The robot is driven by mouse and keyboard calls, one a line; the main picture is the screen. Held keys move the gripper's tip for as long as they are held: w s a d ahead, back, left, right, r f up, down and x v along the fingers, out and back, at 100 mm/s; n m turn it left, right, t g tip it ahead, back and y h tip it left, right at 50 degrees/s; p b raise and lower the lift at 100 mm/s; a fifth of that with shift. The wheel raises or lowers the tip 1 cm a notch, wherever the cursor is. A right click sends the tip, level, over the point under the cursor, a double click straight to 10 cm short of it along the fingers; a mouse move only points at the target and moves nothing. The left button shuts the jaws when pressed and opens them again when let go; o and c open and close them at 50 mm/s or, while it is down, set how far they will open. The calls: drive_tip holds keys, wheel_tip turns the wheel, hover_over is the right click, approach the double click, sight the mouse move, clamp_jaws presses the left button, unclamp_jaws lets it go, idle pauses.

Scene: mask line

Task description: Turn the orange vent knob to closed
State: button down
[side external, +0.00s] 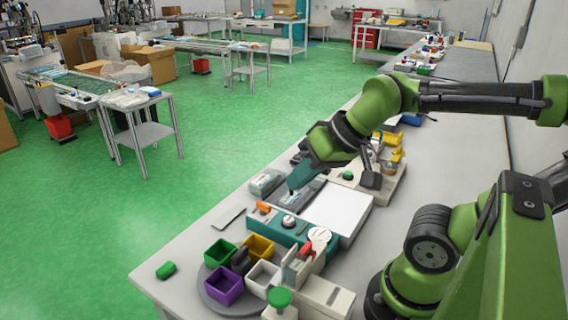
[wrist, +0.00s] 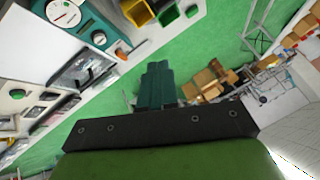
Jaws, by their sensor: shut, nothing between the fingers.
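The orange vent knob (side external: 263,207) sits at the left end of a teal panel (side external: 270,225) in the side view. It also shows in the wrist view as a small orange piece (wrist: 121,54) at the panel's end. My gripper (side external: 291,190) has teal fingers, which are shut and empty. It is tilted down over the table, above and behind the knob, and looks apart from it. In the wrist view the closed fingers (wrist: 157,72) show side by side.
A round tray with green (side external: 220,252), yellow (side external: 258,247), purple (side external: 223,286) and white bins stands in front of the panel. A red handle (side external: 307,250) is on a pale block at right. A grey case (side external: 299,193) and white board (side external: 338,208) lie behind the panel.

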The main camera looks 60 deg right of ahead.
drive_tip(key=c, duration=1.5)
unclamp_jaws()
drive_tip(key=shift+f, duration=0.3)
drive_tip(key=o, duration=0.4)
drive_tip(key=w, duration=0.1)
drive_tip(key=w+d+g, duration=0.1)
drive_tip(key=w, duration=0.1)
drive_tip(key=w+g, duration=0.1)
drive_tip(key=w, duration=0.1)
drive_tip(key=shift+d+f, duration=0.35)
drive_tip(key=n+g+h, duration=0.2)
drive_tip(key=n+g, duration=0.2)
drive_tip(key=g, duration=0.1)
hover_over(263, 203)
drive_tip(key=shift+f, duration=0.5)
wheel_tip(263, 203, down, 16)
drive_tip(key=shift+r, duration=0.1)
drive_tip(key=shift+c, duration=0.2)
clamp_jaws()
